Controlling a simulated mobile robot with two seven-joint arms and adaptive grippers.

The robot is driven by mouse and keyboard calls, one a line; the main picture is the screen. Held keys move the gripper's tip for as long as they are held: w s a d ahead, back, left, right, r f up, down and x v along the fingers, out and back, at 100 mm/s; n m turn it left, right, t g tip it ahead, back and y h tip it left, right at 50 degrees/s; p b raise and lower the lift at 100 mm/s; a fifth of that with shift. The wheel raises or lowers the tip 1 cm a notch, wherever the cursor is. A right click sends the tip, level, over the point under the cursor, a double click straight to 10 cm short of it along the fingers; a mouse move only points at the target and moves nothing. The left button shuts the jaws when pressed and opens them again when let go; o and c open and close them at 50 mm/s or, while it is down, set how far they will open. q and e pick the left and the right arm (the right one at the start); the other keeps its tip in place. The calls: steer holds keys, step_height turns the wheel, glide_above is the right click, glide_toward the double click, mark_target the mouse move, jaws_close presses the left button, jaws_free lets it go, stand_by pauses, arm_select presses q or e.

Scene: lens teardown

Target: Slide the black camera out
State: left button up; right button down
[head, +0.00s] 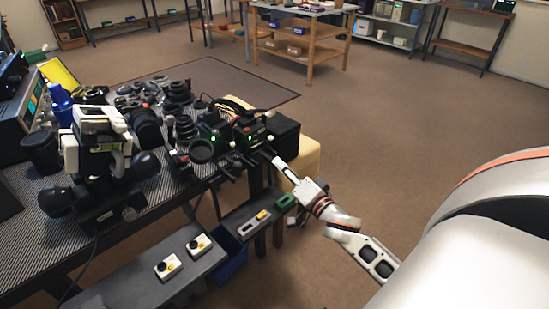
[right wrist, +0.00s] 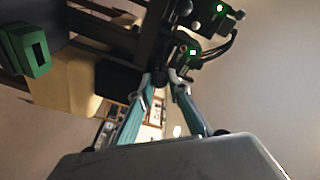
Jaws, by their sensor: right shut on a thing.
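A black camera (head: 250,133) with a small green light stands at the right end of the crowded dark bench. A second black device (head: 212,133) with a green light and a round lens is just left of it. My right gripper (head: 271,153) reaches in from the lower right to the camera's lower right side. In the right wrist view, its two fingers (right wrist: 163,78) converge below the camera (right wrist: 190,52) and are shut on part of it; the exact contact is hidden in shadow. My left gripper is not in view.
A black box (head: 282,133) and a yellow block (head: 302,158) stand right of the camera. Lenses and other gear crowd the bench (head: 60,258). A lower grey shelf (head: 135,288) holds small white devices. The brown floor to the right is open.

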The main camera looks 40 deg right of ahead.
steer(key=s, duration=0.3)
steer(key=s+p, duration=0.1)
steer(key=s, duration=0.2)
steer(key=shift+d+f+p, duration=0.15)
steer(key=shift+d+p, duration=0.05)
steer(key=shift+p, duration=0.1)
steer(key=c, duration=2.2)
jaws_free()
steer(key=shift+c, duration=0.2)
steer(key=shift+o, duration=0.3)
steer(key=shift+s, duration=0.15)
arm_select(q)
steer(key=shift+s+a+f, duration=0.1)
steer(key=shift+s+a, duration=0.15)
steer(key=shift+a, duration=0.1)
arm_select(e)
steer(key=s+a, duration=0.1)
steer(key=s, duration=1)
steer(key=shift+s+a, duration=0.15)
steer(key=shift+s, duration=0.25)
steer(key=shift+a, duration=0.1)
